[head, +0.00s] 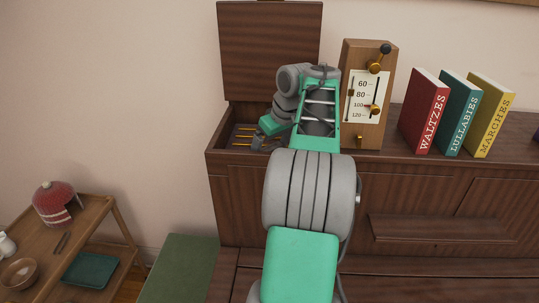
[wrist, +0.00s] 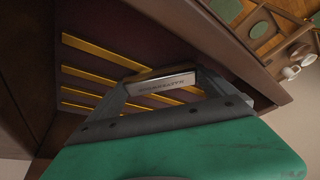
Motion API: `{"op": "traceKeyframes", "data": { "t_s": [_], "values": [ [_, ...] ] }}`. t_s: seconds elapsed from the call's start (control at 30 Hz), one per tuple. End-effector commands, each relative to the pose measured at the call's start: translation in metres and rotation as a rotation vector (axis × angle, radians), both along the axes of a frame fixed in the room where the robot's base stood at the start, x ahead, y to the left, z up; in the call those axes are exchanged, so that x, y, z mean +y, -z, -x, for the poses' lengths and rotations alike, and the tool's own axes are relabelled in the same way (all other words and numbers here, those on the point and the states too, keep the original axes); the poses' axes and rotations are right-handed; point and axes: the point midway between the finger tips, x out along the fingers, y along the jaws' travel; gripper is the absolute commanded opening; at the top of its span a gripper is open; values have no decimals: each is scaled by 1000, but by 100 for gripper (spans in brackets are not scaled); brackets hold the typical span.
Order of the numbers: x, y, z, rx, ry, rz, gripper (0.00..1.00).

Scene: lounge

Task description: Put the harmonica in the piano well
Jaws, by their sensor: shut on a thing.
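The piano well (head: 226,136) is an open dark-wood recess at the left end of the piano top, its lid raised behind it. Brass strips line its dark floor. My gripper (head: 262,144) reaches down into the well's opening from the right. In the wrist view, my gripper (wrist: 165,86) is shut on the harmonica (wrist: 167,86), a small silver bar with dark lettering. The harmonica is over the strips in the well (wrist: 110,28); whether it touches the floor I cannot tell. In the head view I cannot clearly make out the harmonica.
A wooden metronome (head: 354,125) stands just right of my arm. Red (head: 424,112), teal (head: 456,115) and yellow (head: 488,118) books lean farther right. The raised lid (head: 265,50) stands behind the well. A wooden cart (head: 92,232) with dishes is at lower left, beside a green seat (head: 185,265).

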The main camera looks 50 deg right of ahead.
Motion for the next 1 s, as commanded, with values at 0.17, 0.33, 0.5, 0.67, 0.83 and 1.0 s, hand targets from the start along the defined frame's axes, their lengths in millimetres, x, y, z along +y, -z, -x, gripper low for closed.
{"op": "traceKeyframes", "data": {
  "t_s": [0.17, 0.33, 0.5, 0.67, 0.83, 1.0],
  "values": [
    [0, 3, -1, -2, -1, 3, 46],
    [0, 7, -1, -2, -1, 2, 46],
    [1, 7, -1, -1, -1, 2, 100],
    [0, 6, -1, -1, -1, 2, 100],
    [0, -12, 5, -2, 0, 3, 100],
    [1, -55, 21, -2, 1, 4, 100]
  ]
}}
